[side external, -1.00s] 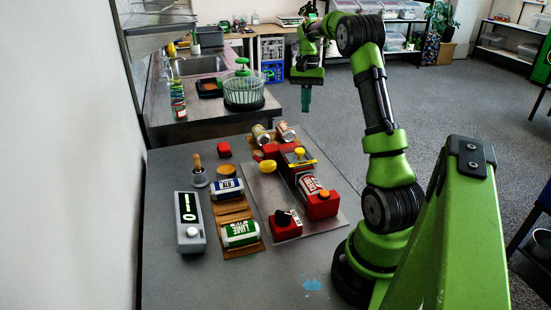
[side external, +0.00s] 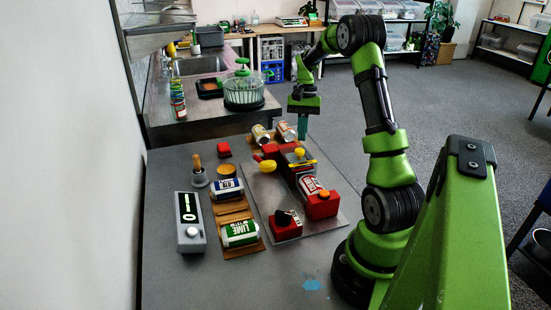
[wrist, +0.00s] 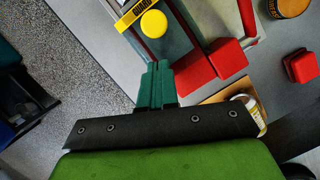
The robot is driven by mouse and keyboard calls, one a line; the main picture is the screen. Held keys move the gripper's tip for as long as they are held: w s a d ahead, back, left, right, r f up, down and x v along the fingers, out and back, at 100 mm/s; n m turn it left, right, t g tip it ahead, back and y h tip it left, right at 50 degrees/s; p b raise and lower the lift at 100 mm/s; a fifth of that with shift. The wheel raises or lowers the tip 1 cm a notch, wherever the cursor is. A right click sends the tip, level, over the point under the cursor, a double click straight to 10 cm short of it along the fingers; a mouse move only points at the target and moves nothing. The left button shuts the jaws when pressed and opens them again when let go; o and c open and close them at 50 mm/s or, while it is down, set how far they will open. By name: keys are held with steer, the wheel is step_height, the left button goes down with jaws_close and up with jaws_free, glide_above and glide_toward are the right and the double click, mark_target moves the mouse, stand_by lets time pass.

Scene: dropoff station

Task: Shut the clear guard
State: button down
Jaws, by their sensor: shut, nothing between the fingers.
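The guard's clear panel is hard to make out. A yellow striped bar (side external: 301,164) with a round yellow knob (side external: 299,152) sits on the red fixture (side external: 321,207) on the grey plate. In the wrist view the striped bar (wrist: 135,13) and the knob (wrist: 153,24) show at the top, with a greyish see-through area beside them. My gripper (side external: 303,136) is shut and empty, pointing down just behind the knob. In the wrist view its green fingertips (wrist: 158,66) are together, apart from the knob and near red blocks (wrist: 226,58).
Cans lie on the fixture and behind it (side external: 285,132). A wooden rack (side external: 233,210) holds more cans to the left, beside a grey control box (side external: 190,222). A red cube (side external: 224,150) stands at the back left. A red block with a black knob (side external: 286,222) is in front.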

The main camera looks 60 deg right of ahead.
steer(key=shift+s+a+f, duration=0.1)
steer(key=shift+s+a, duration=0.1)
steer(key=shift+a, duration=0.35)
steer(key=shift+s+a+f, duration=0.1)
steer(key=shift+s+a, duration=0.05)
steer(key=shift+a, duration=0.35)
steer(key=s+a, duration=0.8)
steer(key=shift+s+a, duration=0.25)
steer(key=shift+s, duration=0.05)
steer(key=shift+f, duration=0.1)
